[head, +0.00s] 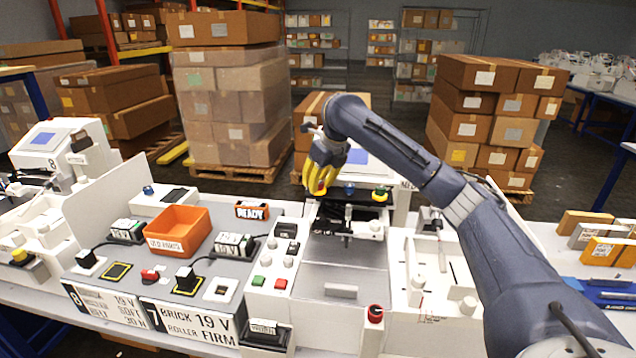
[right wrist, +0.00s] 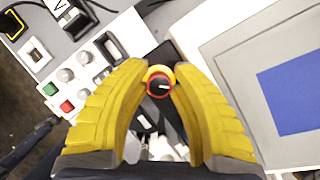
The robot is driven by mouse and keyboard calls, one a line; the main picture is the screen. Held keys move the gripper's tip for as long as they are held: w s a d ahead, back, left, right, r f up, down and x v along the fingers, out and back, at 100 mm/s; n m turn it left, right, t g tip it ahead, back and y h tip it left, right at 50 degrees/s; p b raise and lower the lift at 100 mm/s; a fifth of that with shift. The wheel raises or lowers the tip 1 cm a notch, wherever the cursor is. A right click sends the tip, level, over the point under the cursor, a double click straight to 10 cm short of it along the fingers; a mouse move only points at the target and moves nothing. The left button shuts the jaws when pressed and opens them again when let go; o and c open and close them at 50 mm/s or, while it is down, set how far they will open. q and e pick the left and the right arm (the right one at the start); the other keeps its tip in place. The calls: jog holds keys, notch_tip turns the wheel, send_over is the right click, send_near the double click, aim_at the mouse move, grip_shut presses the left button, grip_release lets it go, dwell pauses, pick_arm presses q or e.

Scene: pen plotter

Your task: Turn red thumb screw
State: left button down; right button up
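The red thumb screw (right wrist: 159,84) is a small round knob with a red rim, dark face and white mark, on a yellow-orange base. In the right wrist view it shows between the tips of my right gripper (right wrist: 163,68). In the head view a little red of it (head: 320,188) shows at the fingertips of my right gripper (head: 321,178), above the back left of the machine. The yellow fingers stand on either side of the knob, close to it. I cannot tell whether they touch or grip it. My left gripper is not in view.
A yellow-and-green knob (head: 379,195) is right of the fingers. A red-and-black knob (head: 375,314) is at the machine's front. A button panel (head: 275,262) and an orange bin (head: 177,231) are to the left. A blue-screened panel (right wrist: 290,95) is beside the right finger.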

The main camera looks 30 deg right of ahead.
grip_shut()
jog(key=shift+m, duration=0.3)
jog(key=m+h, duration=0.2)
jog(key=m, duration=0.3)
jog(key=shift+r, duration=0.1)
jog(key=m+h, duration=0.1)
jog(key=m, duration=0.2)
jog(key=m+g+h, duration=0.1)
jog(key=m, duration=0.2)
jog(key=shift+d, duration=0.15)
jog(key=m+g, duration=0.1)
jog(key=m, duration=0.1)
jog(key=m+g+h, duration=0.1)
jog(key=m, duration=0.2)
jog(key=m+g, duration=0.1)
jog(key=m, duration=0.3)
jog(key=shift+g, duration=0.4)
jog(key=shift+s+m+g, duration=0.1)
jog(key=shift+m+g, duration=0.3)
jog(key=shift+m, duration=1)
